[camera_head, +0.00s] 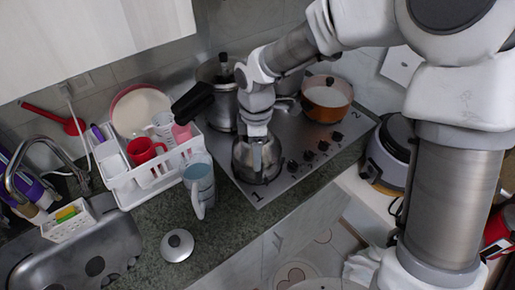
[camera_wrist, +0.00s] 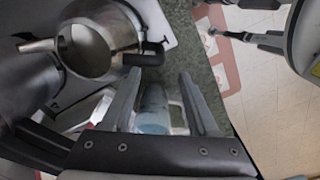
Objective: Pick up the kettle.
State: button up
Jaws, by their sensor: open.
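The kettle (camera_head: 243,168) is a round, shiny steel vessel at the front left of the stove, partly hidden by my wrist in the head view. In the wrist view the kettle (camera_wrist: 88,45) shows an open top, a spout to the left and a black handle (camera_wrist: 145,58) to the right. My gripper (camera_head: 257,152) points down over the kettle in the head view. In the wrist view my gripper (camera_wrist: 156,77) is open and empty. Its fingertips are close to the handle, which lies just beyond them; contact cannot be told.
A blue pitcher (camera_head: 198,183) stands left of the stove. A steel pot (camera_head: 220,108) with a black handle (camera_head: 190,104) is behind the kettle. An orange pot (camera_head: 325,105) is at the back right. A lid (camera_head: 177,245) lies on the counter. A white dish rack (camera_head: 130,190) is left.

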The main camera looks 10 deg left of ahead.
aim_at(259, 177)
notch_tip(259, 177, down, 6)
jog(key=shift+r, duration=0.15)
jog(key=shift+w+d+f+p, duration=0.15)
jog(key=shift+f+p, duration=0.1)
jog(key=shift+f, duration=1.15)
jog(key=shift+s+d+f+p, duration=0.15)
jog(key=shift+f+p, duration=0.1)
jog(key=shift+f, duration=1.1)
jog(key=shift+w, duration=0.1)
grip_shut()
jog(key=shift+r, duration=0.1)
